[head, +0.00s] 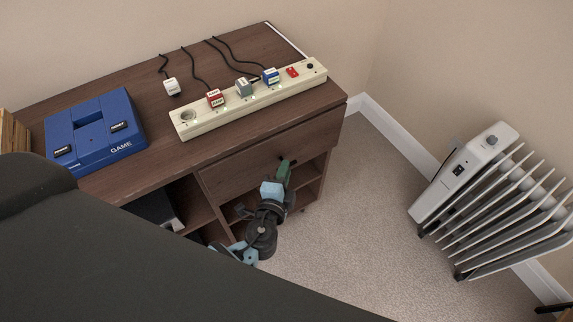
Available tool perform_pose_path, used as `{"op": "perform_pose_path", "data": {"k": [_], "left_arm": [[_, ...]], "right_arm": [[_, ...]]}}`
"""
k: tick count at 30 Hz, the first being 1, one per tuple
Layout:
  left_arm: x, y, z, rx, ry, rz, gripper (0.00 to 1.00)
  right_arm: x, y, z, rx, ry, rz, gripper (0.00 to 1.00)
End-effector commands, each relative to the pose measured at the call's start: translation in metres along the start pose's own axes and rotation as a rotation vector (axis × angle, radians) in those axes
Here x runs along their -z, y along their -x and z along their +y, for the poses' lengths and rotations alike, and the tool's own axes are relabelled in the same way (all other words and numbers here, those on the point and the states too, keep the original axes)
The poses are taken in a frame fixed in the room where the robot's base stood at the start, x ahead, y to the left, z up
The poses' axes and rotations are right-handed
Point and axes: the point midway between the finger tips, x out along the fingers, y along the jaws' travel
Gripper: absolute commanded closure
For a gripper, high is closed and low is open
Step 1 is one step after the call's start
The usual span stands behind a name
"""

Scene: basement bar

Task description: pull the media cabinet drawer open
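The brown wooden media cabinet (165,160) stands against the wall. Its drawer front (235,176) is below the top at the right end and looks flush with the cabinet. The fingertips are close to the drawer face, where a small dark handle part shows. I cannot tell whether they touch or grip it, and the finger gap is hidden. My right gripper is not clearly in view.
A blue game console (95,130) and a cream power strip (250,98) with several plugs lie on the cabinet top. Open shelves lie below and left of the drawer. A white radiator (490,200) stands at right. Carpet (350,215) between cabinet and radiator is clear.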

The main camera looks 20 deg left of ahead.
Motion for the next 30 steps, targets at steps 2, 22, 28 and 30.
{"op": "perform_pose_path", "data": {"k": [2,22,28,30], "left_arm": [[0.0,-0.011,-0.001,0.001,0.0,0.0,0.8],[0.0,-0.026,0.0,0.0,0.0,0.0,1.0],[0.0,-0.026,0.0,0.0,0.0,0.0,1.0],[0.0,-0.026,0.0,0.0,0.0,0.0,1.0]], "right_arm": [[-0.002,0.0,0.0,0.0,0.0,-0.004,1.0],[0.0,0.001,0.001,-0.001,0.001,0.001,1.0],[0.001,0.001,0.001,-0.001,0.001,0.002,1.0],[0.001,0.001,0.001,-0.001,0.001,0.002,1.0]]}}
